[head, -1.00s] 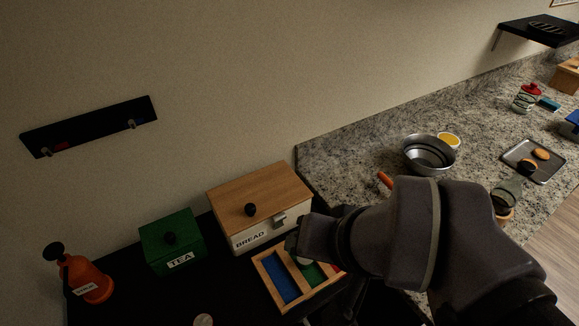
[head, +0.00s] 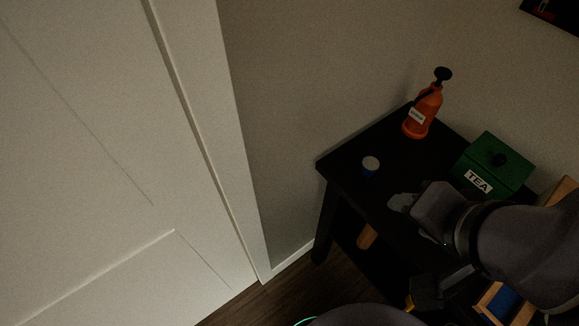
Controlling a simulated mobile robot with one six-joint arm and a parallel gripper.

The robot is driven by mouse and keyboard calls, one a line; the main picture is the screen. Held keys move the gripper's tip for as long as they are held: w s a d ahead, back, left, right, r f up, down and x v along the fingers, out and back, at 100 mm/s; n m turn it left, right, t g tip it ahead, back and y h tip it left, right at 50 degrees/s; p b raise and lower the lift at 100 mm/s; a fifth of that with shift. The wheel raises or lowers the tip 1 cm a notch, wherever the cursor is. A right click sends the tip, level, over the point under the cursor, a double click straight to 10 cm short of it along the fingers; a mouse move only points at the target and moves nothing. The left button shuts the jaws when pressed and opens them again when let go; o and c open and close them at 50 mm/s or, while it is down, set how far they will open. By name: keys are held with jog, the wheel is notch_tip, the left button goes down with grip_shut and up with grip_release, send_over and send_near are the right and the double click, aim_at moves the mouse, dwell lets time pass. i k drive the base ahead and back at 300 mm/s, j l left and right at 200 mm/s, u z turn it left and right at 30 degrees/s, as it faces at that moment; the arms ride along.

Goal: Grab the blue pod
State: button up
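A small round pod (head: 371,164) with a pale top and a blue side stands on the black table, near its left end. My gripper (head: 400,203) is just right of the pod and nearer the front edge in the head view, apart from it. Its fingers are small and dark here, so their opening does not show clearly. A wooden tray with a blue compartment (head: 503,302) is partly visible at the bottom right, with the rest hidden or out of frame.
An orange spray bottle (head: 422,112) stands behind the pod on the black table (head: 345,160). A green TEA box (head: 495,165) stands to the right, close to my arm. A white door (head: 110,150) is at the left. The tabletop around the pod is clear.

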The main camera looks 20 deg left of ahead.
aim_at(370, 164)
jog(key=u, duration=0.35)
jog(key=j+z, duration=0.5)
jog(key=k+j+z, duration=0.2)
jog(key=j+z, duration=0.25)
jog(key=k+j+z, duration=0.15)
jog(key=z, duration=0.35)
jog(key=k+j, duration=0.05)
jog(key=j, duration=0.05)
